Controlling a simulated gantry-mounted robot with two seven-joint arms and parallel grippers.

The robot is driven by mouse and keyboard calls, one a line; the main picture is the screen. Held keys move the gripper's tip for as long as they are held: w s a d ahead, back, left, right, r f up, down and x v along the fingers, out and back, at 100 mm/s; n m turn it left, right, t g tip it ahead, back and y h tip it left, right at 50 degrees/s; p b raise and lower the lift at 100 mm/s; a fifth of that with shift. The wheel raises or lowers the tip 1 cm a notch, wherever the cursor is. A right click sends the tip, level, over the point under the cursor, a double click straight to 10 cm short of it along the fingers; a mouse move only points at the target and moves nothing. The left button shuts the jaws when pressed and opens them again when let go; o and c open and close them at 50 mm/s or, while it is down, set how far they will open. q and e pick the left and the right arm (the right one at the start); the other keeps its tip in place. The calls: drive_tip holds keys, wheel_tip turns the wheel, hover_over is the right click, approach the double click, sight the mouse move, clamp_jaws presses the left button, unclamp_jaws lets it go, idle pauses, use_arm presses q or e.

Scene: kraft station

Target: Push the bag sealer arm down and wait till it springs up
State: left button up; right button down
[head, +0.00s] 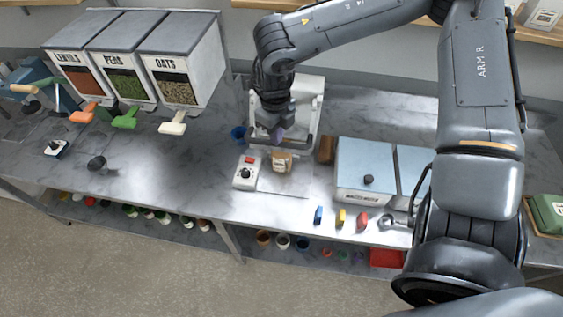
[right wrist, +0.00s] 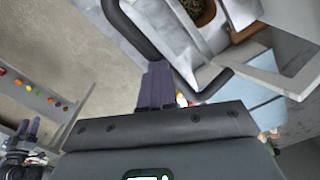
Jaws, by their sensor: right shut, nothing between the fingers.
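The bag sealer (head: 310,96) is a pale machine at the back middle of the bench. Its pale arm with a dark, rounded bar shows in the right wrist view (right wrist: 165,35). A kraft bag (head: 282,162) stands at the sealer's front; its open top with brown contents shows in the right wrist view (right wrist: 203,12). My right gripper (head: 277,135) is shut and empty, over the sealer's front, above and behind the bag. Its purple fingers (right wrist: 157,84) point at the dark bar; I cannot tell whether they touch. My left gripper (right wrist: 29,127) shows small, fingers apart.
A control box (head: 246,173) with a red switch and black dial stands left of the bag. A blue cup (head: 238,133) and brown block (head: 326,149) flank the sealer. Lidded bins (head: 365,170) stand right.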

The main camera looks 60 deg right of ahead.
drive_tip(key=shift+f+b, duration=0.6)
drive_tip(key=shift+f, duration=0.45)
drive_tip(key=shift+f+b, duration=0.2)
drive_tip(key=shift+b, duration=0.1)
drive_tip(key=shift+d+f+b, duration=0.15)
drive_tip(key=shift+f+b, duration=0.35)
drive_tip(key=shift+f, duration=0.05)
drive_tip(key=shift+d+f+b, duration=0.15)
drive_tip(key=shift+f+b, duration=0.3)
drive_tip(key=shift+f, duration=0.1)
drive_tip(key=shift+r, duration=0.2)
wheel_tip(320, 180, up, 8)
drive_tip(key=p, duration=0.6)
drive_tip(key=shift+f, duration=0.1)
drive_tip(key=shift+r+p, duration=1.45)
drive_tip(key=shift+r, duration=0.6)
